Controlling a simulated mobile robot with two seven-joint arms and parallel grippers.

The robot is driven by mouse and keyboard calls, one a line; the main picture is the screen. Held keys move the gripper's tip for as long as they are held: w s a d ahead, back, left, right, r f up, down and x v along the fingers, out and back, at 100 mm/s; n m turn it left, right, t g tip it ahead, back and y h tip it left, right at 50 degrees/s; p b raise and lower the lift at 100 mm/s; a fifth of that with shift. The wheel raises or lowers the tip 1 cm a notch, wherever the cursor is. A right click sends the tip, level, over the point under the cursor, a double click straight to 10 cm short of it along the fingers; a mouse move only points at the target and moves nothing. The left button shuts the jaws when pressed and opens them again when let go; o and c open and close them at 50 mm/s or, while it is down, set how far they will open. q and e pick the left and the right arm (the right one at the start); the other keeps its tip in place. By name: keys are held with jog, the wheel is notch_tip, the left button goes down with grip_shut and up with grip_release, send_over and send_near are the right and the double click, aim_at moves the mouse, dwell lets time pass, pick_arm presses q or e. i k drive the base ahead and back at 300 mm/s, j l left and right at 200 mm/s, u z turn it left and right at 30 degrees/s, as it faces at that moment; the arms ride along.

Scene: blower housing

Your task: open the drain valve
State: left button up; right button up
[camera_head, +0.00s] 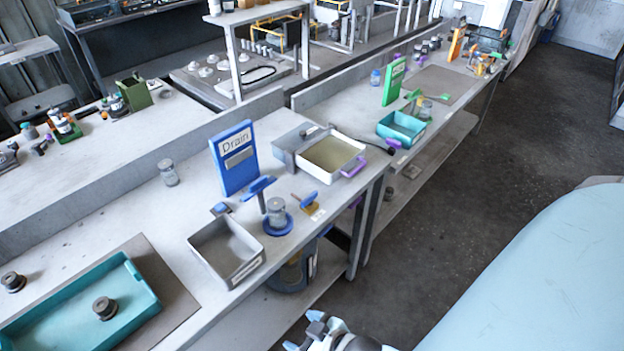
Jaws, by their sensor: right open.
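A blue panel labelled "Drain" (229,178) stands upright on the grey bench. In front of it is a blue T-shaped handle (258,187) on a post. To its right is a small brass valve with a blue lever (308,199). I cannot tell for sure which of these is the drain valve. A grey cylinder on a round blue base (277,213) stands between them. My right gripper (318,325) is at the bottom edge, partly cut off, open and apart from the bench parts. My left gripper is out of view.
A grey open tray (233,276) sits at the bench's front edge. A white-rimmed tray (359,151) with a purple handle stands behind the valve. A teal tray (148,293) holds a dark round part. Free floor (440,220) lies right of the bench.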

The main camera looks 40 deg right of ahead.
aim_at(308, 200)
jog(key=z, duration=1.2)
